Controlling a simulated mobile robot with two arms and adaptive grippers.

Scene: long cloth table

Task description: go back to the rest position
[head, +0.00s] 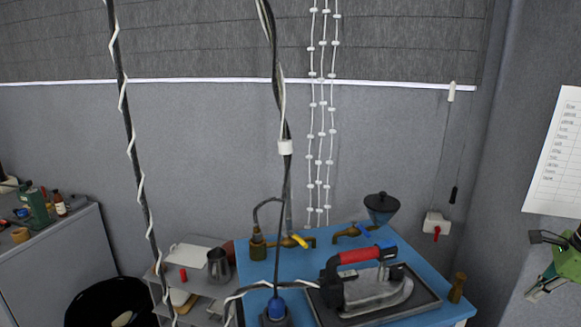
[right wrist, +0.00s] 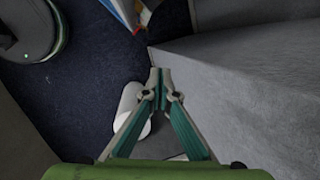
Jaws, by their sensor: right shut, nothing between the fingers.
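My right gripper (head: 537,266) shows at the right edge of the head view, green with dark and pale fingers, in front of the grey wall. In the right wrist view its two teal fingers (right wrist: 160,78) come together at the tips with nothing between them. It hangs in the air to the right of the blue table, apart from it. My left gripper is not in view.
A blue table (head: 380,237) holds an iron (head: 372,290) on a dark tray, brass taps and a funnel (head: 381,207). A paper sheet (head: 555,160) hangs on the right wall. Hanging cables (head: 128,130) cross the left. A grey block (right wrist: 230,75) stands beside the right gripper.

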